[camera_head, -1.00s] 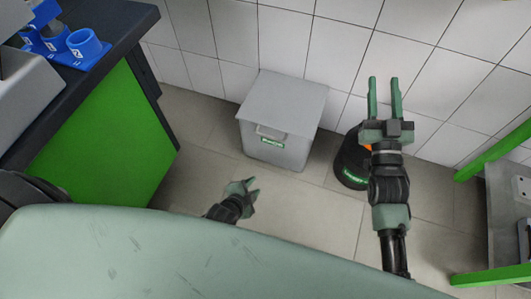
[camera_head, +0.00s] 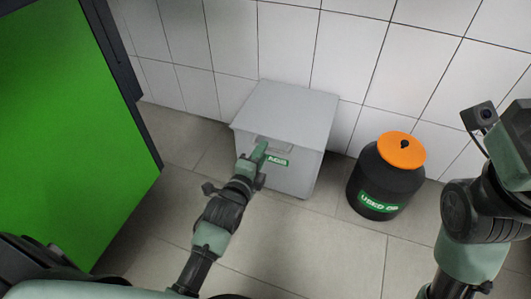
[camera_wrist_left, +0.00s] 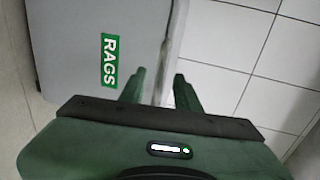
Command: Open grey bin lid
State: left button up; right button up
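The grey bin (camera_head: 300,160) stands on the floor against the tiled wall, with its flat grey lid (camera_head: 287,107) down. A grey handle (camera_head: 274,144) and a green RAGS label (camera_head: 277,161) are on its front. My left gripper (camera_head: 260,152) is at the bin's front, by the handle, and partly covers it. In the left wrist view the label (camera_wrist_left: 109,60) is to the left, and the left gripper's two fingers (camera_wrist_left: 160,75) are apart, with the bin's edge showing between them. I cannot tell whether they touch it. My right arm is at the right edge; its fingers are out of frame.
A black drum (camera_head: 381,185) with an orange lid (camera_head: 401,150) stands to the right of the bin. A green-sided bench (camera_head: 70,130) is on the left. The tiled floor (camera_head: 330,235) in front of the bin is clear.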

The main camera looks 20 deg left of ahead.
pick_arm(q)
jog(key=shift+b+x, duration=0.7)
jog(key=shift+x, duration=1.1)
grip_shut()
jog(key=shift+f, duration=0.1)
